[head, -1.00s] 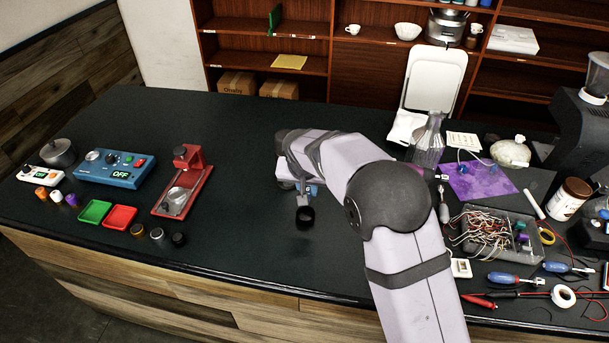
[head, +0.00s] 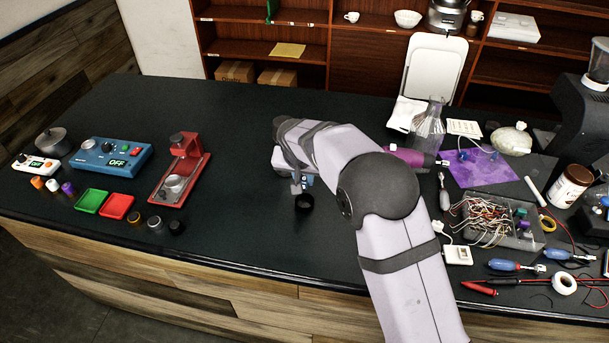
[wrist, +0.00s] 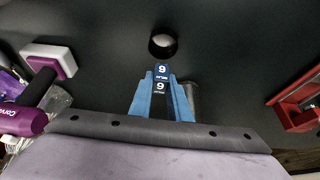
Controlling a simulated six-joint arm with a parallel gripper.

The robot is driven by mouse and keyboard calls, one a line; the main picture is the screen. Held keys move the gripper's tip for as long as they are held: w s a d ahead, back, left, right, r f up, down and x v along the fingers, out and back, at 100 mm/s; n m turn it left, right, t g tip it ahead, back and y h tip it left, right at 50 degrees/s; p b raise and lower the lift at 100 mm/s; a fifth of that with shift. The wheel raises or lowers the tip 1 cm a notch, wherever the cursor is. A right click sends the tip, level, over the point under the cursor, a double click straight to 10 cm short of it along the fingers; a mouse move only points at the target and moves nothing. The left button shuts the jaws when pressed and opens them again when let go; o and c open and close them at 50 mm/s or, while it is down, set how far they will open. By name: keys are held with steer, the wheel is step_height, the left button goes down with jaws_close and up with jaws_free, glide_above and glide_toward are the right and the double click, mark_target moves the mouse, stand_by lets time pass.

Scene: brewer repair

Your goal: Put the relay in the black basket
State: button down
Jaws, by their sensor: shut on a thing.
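The relay (wrist: 161,71) is a blue piece whose label reads "6 RELAY". My gripper (wrist: 161,90) is shut on it in the wrist view, with a blue finger at either side. A round black thing with a hollow middle (head: 303,203), which looks like the black basket, stands on the counter. In the wrist view, this basket (wrist: 162,43) is just beyond the relay's tip. The relay looks apart from it and outside it.
A red press (head: 183,172) stands on the left, with a blue control box (head: 112,157) and green (head: 91,202) and red (head: 117,206) trays nearby. A purple tool (head: 405,156) and a parts box (head: 490,222) lie to the right. The counter left of the basket is clear.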

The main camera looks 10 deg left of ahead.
steer(key=b, duration=0.3)
glide_above(304, 205)
steer(key=shift+f, duration=2.75)
steer(key=c, duration=1.6)
jaws_free()
steer(key=shift+r, duration=0.1)
steer(key=shift+r+p, duration=2.15)
steer(key=shift+r, duration=1.3)
